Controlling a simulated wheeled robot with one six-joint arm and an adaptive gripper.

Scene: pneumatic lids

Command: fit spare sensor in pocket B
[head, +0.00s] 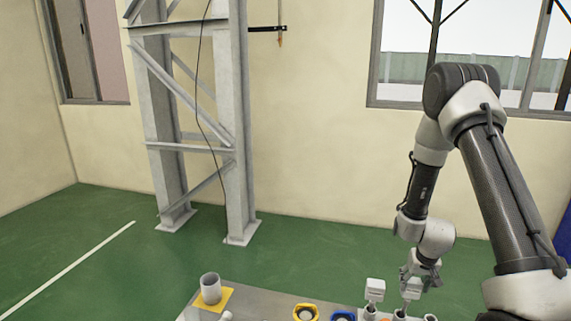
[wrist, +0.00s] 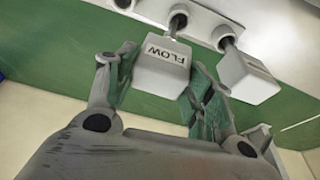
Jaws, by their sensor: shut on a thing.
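A white block-shaped sensor labelled FLOW (wrist: 162,62) is between the fingers of my gripper (wrist: 160,80) in the wrist view. My gripper is shut on it. Its thin metal stem points to a dark round pocket in a pale plate (wrist: 205,32); how deep it sits cannot be told. A second white sensor (wrist: 247,76) stands at the right, its stem at another pocket. In the head view my gripper (head: 422,272) is just above the held sensor (head: 411,288), and the other sensor (head: 375,289) stands to its left. No pocket letter is readable.
The grey bench (head: 262,300) also bears a grey cup (head: 210,288) on a yellow square, a yellow ring (head: 306,312) and a blue ring (head: 342,316). A steel frame column (head: 240,130) stands behind at the left.

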